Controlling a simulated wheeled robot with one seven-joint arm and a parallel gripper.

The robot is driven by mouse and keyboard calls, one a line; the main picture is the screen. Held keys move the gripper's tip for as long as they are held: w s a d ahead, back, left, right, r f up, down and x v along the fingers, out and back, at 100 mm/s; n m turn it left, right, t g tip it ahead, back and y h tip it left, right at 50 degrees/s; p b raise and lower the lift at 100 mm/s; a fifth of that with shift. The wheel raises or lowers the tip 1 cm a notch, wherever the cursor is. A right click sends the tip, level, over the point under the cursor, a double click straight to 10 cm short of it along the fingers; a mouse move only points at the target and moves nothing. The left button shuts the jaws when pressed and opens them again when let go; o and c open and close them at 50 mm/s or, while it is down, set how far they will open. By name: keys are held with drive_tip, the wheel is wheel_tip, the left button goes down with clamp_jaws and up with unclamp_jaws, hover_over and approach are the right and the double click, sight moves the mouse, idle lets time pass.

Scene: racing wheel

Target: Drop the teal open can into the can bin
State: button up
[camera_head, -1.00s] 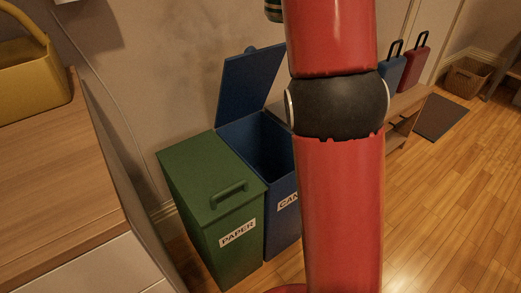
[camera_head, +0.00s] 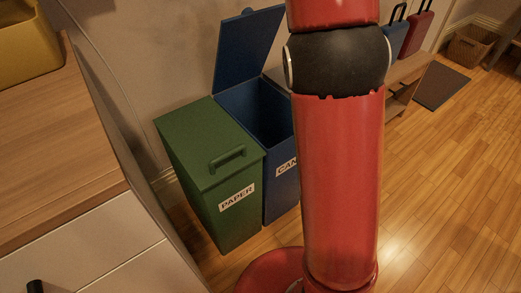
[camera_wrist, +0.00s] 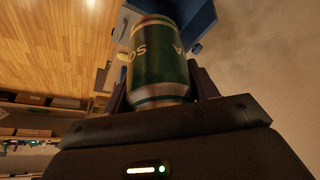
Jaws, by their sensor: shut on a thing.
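The teal can (camera_wrist: 158,62) shows in the wrist view, held between the two fingers of my gripper (camera_wrist: 160,85). Its silver end faces the palm, and lettering shows on its side. My gripper is shut on it. In the head view the gripper and can are out of frame; only my red arm shows. The blue can bin (camera_head: 281,178) has its lid (camera_head: 247,50) raised and its dark opening uncovered. My arm hides the bin's right part. The bin also seems to show in the wrist view as a blue shape (camera_wrist: 195,18) behind the can.
A green paper bin (camera_head: 210,150) with a closed lid stands left of the can bin. A wooden-topped cabinet (camera_head: 60,130) with a yellow basket (camera_head: 28,45) is at left. A bench (camera_head: 410,80) with suitcases stands behind my arm. The floor at right is clear.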

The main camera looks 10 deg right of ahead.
drive_tip(key=a+b+x, duration=0.1)
drive_tip(key=b+x, duration=0.3)
drive_tip(key=x, duration=1.1)
drive_tip(key=a+b+x, duration=0.2)
drive_tip(key=b+x, duration=0.2)
drive_tip(key=x, duration=1.1)
drive_tip(key=s+a+f+b+x, duration=0.1)
drive_tip(key=b+x, duration=0.4)
drive_tip(key=x, duration=1.1)
drive_tip(key=shift+a, duration=0.35)
drive_tip(key=shift+w, duration=0.1)
drive_tip(key=o, duration=1.1)
drive_tip(key=p+v, duration=0.1)
drive_tip(key=v, duration=0.6)
drive_tip(key=shift+r, duration=0.3)
